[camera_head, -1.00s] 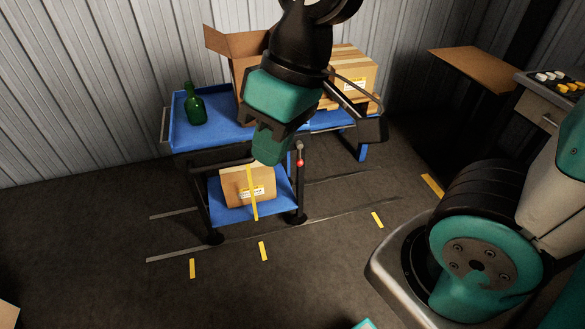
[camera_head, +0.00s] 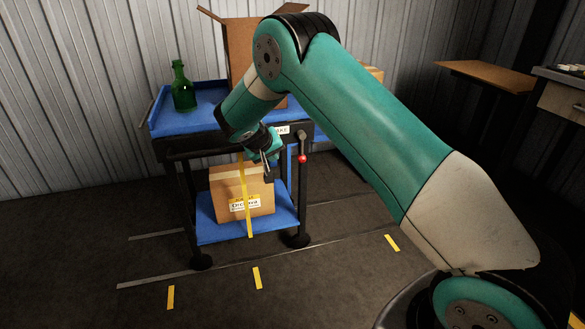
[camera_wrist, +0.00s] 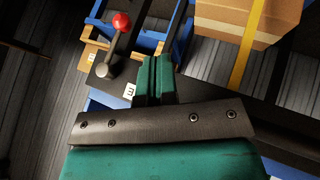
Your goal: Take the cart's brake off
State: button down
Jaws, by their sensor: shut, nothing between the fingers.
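The blue cart (camera_head: 215,120) stands in the middle of the head view, with a black frame and two blue shelves. Its brake lever, with a red knob (camera_head: 302,159), hangs down at the cart's right front corner, beside a white label (camera_head: 283,130) that is partly hidden. In the wrist view the red knob (camera_wrist: 122,21) is at the upper left, on a dark lever from a round grey pivot (camera_wrist: 105,70). My gripper (camera_head: 268,172) is in front of the cart, a little left of the lever. Its fingers (camera_wrist: 155,78) are shut and empty, apart from the lever.
A green bottle (camera_head: 183,88) and an open cardboard box (camera_head: 240,40) stand on the cart's top. A taped carton (camera_head: 228,190) sits on the lower shelf, close to my gripper. A brown side table (camera_head: 485,72) is at the right. Floor in front is clear.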

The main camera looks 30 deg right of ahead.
aim_at(302, 147)
jog(key=w+d+f+b, duration=0.3)
jog(key=d+f, duration=0.4)
jog(key=d, duration=0.2)
dwell(0.4)
